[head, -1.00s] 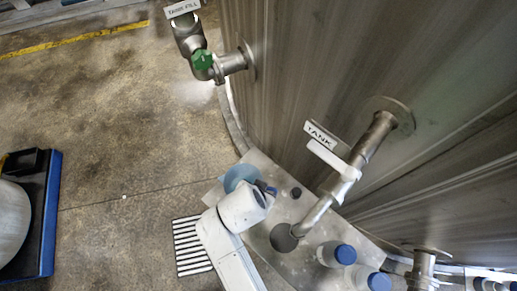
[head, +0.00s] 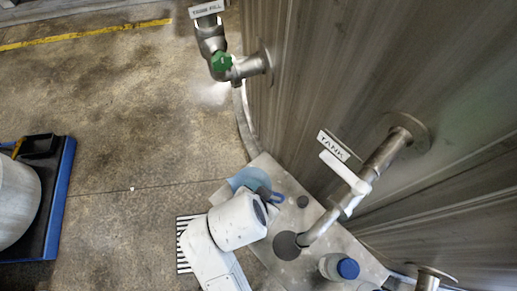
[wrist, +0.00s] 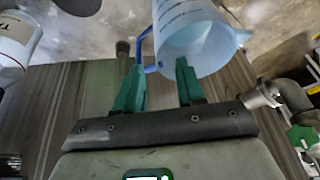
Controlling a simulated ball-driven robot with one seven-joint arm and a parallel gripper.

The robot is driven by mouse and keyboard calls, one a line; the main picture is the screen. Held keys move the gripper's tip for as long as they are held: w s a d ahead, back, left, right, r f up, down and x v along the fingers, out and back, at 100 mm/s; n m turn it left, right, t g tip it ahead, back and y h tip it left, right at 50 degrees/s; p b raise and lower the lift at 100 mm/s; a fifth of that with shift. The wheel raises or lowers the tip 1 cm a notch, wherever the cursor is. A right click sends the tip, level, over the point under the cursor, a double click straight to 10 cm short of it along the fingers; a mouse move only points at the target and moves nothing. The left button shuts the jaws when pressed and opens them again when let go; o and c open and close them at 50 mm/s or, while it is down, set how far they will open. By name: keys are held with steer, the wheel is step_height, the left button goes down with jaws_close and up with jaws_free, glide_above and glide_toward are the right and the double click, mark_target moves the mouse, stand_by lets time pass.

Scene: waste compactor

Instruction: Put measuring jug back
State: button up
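The measuring jug is translucent pale blue with a blue handle. In the head view the jug (head: 243,180) is at the left end of the metal plate (head: 283,178), partly hidden by my arm. In the wrist view the jug (wrist: 190,38) is at the top, with its mouth facing the camera and its handle on its left. My gripper (wrist: 158,66) has two green fingers spread apart, close to the jug. The handle's lower end shows between the fingertips. I cannot tell whether either finger touches it.
A pipe with a TANK sign (head: 333,145) comes down to the plate right of my gripper. A blue-capped bottle (head: 338,267) stands near the plate's front. A green-handled valve (head: 221,62) is on the large metal tank (head: 330,60). The floor at left is clear up to a blue-edged platform (head: 62,200).

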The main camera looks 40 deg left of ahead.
steer(key=shift+v, duration=1.95)
